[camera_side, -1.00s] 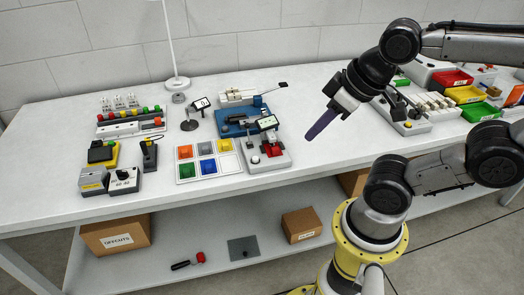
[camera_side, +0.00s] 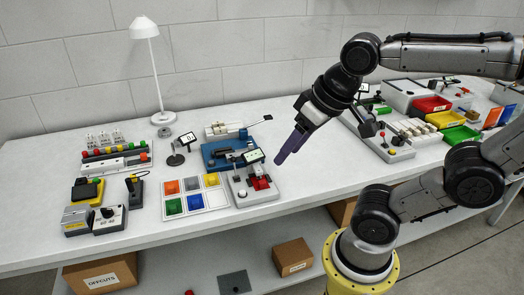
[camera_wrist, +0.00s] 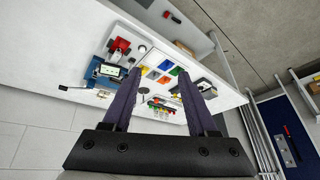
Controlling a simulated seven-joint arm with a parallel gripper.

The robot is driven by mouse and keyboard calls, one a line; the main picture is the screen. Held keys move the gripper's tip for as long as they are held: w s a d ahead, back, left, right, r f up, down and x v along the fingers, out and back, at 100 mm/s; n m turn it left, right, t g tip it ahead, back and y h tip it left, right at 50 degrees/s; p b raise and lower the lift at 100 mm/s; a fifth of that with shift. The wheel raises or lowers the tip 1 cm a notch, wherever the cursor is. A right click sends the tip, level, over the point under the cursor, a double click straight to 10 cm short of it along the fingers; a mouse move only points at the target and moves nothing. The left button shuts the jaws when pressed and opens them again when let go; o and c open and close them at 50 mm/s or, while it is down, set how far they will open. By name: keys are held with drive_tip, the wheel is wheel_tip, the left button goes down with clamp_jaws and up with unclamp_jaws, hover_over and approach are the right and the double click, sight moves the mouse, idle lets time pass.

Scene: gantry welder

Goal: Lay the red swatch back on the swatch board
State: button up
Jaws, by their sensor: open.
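The swatch board (camera_side: 204,210) is a white panel lying on the bench, with two rows of cells. Orange, yellow, green and blue squares show on it; its front right cell looks pale and bare. A red piece (camera_side: 260,183), likely the red swatch, is on a grey device (camera_side: 243,197) just right of the board; it also shows in the wrist view (camera_wrist: 121,45). My gripper (camera_side: 283,157) is above and right of that device, pointing down and left, with its purple fingers empty. In the wrist view my gripper (camera_wrist: 158,80) has its fingers wide apart.
A blue device (camera_side: 216,152) with a small screen stands behind the grey one. A lamp (camera_side: 158,100) and a small stand (camera_side: 176,159) are behind the board. Switch boxes (camera_side: 92,218) are at left, coloured bins (camera_side: 432,104) at right. The bench front is clear.

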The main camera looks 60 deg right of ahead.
drive_tip(key=w+d+m+g, duration=0.2)
drive_tip(key=w, duration=0.3)
drive_tip(key=m+g, duration=0.3)
drive_tip(key=m, duration=0.2)
hover_over(262, 182)
wheel_tip(262, 182, down, 9)
wheel_tip(262, 182, down, 13)
drive_tip(key=shift+r, duration=0.15)
clamp_jaws()
drive_tip(key=shift+s+a+r, duration=0.15)
drive_tip(key=shift+s+a, duration=2.4)
drive_tip(key=shift+s, duration=0.05)
